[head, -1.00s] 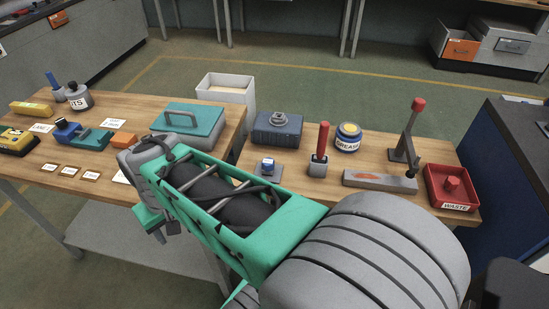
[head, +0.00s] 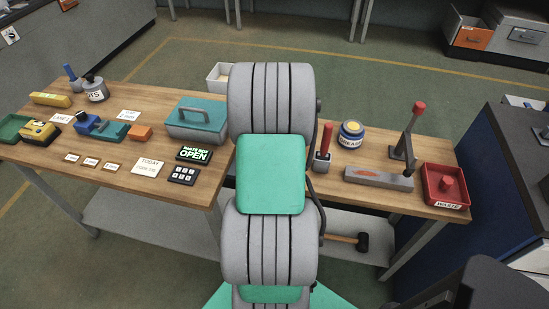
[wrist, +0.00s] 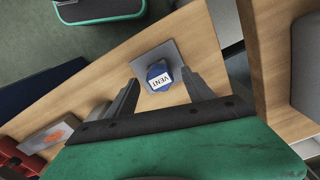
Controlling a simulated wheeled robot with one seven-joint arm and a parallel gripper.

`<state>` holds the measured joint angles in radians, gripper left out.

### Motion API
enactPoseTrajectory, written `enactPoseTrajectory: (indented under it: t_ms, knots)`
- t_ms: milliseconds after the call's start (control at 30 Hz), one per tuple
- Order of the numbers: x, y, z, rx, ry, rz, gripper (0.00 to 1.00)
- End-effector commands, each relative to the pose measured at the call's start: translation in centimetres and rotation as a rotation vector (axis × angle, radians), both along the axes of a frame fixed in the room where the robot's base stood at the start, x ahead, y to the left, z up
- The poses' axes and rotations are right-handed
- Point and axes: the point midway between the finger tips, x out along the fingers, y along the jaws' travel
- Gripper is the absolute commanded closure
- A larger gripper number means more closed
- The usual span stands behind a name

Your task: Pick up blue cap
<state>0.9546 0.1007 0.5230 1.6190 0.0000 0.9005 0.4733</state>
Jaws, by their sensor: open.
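The blue cap (wrist: 153,70) with a white VENT label sits on a square grey plate (wrist: 174,51) on the wooden bench. My gripper (wrist: 161,81) is open in the wrist view, with one finger to the left of the cap and one to the right. The cap appears between the finger ends, with a visible gap on the left; how far the tips are above it is hard to tell. In the head view my arm hides the cap, its plate and my gripper.
In the head view, a red-handled tool (head: 323,148), GREASE jar (head: 351,136), grey block (head: 379,178), lever (head: 408,140) and red WASTE tray (head: 445,201) stand right of my arm. A teal case (head: 196,124) and OPEN sign (head: 194,154) are left. Bare wood surrounds the plate.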

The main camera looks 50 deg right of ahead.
Motion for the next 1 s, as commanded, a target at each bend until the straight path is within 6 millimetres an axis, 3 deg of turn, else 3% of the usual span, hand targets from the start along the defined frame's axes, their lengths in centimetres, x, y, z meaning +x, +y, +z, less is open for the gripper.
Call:
enactPoseTrajectory:
  t_ms: [233,1000]
  knots:
    - [0.04,0.01,-0.27,-0.001,-0.001,0.002,0.40]
    - [0.06,0.00,-0.21,-0.002,-0.001,0.002,1.00]
